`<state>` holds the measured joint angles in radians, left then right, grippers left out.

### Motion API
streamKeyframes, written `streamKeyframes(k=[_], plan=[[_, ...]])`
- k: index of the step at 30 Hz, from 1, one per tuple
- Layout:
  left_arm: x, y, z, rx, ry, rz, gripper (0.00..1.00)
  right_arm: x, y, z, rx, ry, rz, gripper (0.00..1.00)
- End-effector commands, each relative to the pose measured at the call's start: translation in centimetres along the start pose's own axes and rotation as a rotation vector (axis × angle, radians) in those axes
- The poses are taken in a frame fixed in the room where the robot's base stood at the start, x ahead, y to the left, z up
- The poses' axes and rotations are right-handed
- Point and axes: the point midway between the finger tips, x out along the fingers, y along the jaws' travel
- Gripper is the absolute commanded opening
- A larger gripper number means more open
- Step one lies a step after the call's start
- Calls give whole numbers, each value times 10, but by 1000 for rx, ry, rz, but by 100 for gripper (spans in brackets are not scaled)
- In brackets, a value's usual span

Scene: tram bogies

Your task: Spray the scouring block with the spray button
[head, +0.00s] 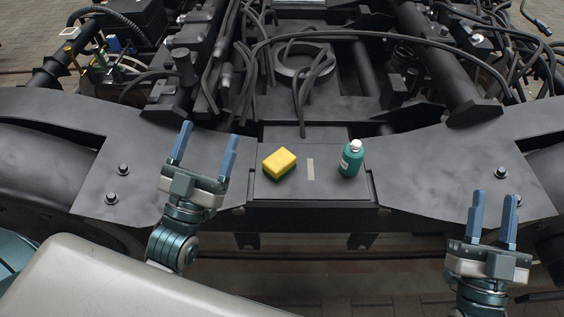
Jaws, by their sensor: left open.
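The scouring block (279,164) is a yellow block lying on a flat dark plate in the middle of the bogie frame. A teal spray bottle (351,162) with a white top stands upright on the same plate, to the right of the block. The spray button seems to be that white top (355,145); its detail is too small to make out. My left gripper (208,146) is open and empty, left of the block and apart from it. My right gripper (494,212) is open and empty, to the lower right of the bottle and well apart from it.
A small pale strip (310,169) lies on the dark plate (328,190) between block and bottle. Bolts stick up from the frame on both sides. Behind are a metal ring (304,66), pipes and many black cables. Small coloured items (115,52) stand at the upper left.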

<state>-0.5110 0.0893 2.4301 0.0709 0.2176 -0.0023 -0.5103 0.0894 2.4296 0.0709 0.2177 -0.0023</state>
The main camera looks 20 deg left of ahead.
Motion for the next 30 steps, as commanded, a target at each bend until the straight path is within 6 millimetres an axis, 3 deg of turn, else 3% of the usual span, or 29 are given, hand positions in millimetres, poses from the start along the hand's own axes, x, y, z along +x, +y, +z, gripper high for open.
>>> streamKeyframes(k=[8, 14, 30], plan=[[0, 0, 0, 0, 0, 0, 76, 0, 0, 0, 0, 0, 0, 36], [0, 0, 0, 0, 0, 0, 76, 0, 0, 0, 0, -1, 0, 0], [0, 0, 0, 0, 0, 0, 76, 0, 0, 0, 0, -1, 0, 0]])
